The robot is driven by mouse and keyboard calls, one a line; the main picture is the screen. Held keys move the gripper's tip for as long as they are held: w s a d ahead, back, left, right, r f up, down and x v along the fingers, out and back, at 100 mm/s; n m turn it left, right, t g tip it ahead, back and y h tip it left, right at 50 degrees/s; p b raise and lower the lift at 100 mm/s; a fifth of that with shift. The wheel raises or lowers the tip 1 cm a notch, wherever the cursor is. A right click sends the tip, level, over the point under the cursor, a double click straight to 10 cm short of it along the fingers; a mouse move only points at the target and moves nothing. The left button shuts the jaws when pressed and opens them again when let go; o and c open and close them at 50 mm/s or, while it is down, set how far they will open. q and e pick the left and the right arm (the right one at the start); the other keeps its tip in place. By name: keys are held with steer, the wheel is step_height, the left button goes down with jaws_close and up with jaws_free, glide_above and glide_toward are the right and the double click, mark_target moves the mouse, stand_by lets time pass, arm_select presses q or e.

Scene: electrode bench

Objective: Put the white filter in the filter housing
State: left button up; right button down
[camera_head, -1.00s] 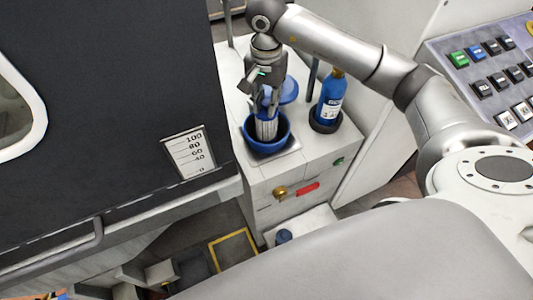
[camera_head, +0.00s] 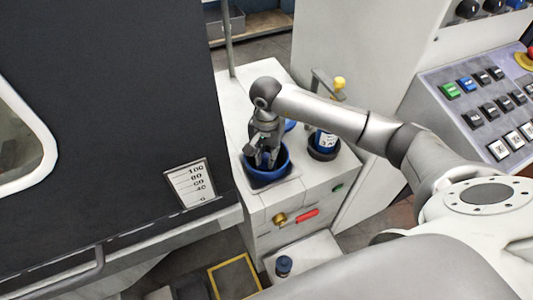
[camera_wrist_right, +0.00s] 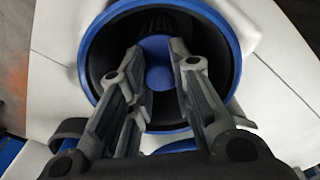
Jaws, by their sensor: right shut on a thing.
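The filter housing (camera_head: 286,166) is an open blue cup with a dark inside, standing on the white cabinet top. In the right wrist view its blue rim (camera_wrist_right: 88,70) surrounds my fingers. My right gripper (camera_head: 264,158) points down into the housing, its fingertips at or below the rim. The right gripper is shut on the filter, whose blue end (camera_wrist_right: 158,75) shows between the fingers in the right wrist view. The filter's white body is hidden by the fingers and the housing wall. I cannot tell whether it touches the housing floor. My left gripper is not in view.
A blue bottle (camera_head: 326,142) stands in a dark ring right of the housing. A blue disc (camera_head: 290,125) shows partly behind my gripper. A red handle (camera_head: 307,215) and brass knob (camera_head: 280,219) are on the cabinet front. A dark machine wall (camera_head: 110,120) stands close on the left.

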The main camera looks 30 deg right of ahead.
steer(key=shift+f, duration=0.15)
steer(key=c, duration=1.3)
jaws_free()
steer(key=shift+r, duration=0.35)
step_height(320, 180, up, 12)
steer(key=b, duration=0.2)
steer(key=shift+f, duration=0.15)
steer(key=shift+f, duration=0.1)
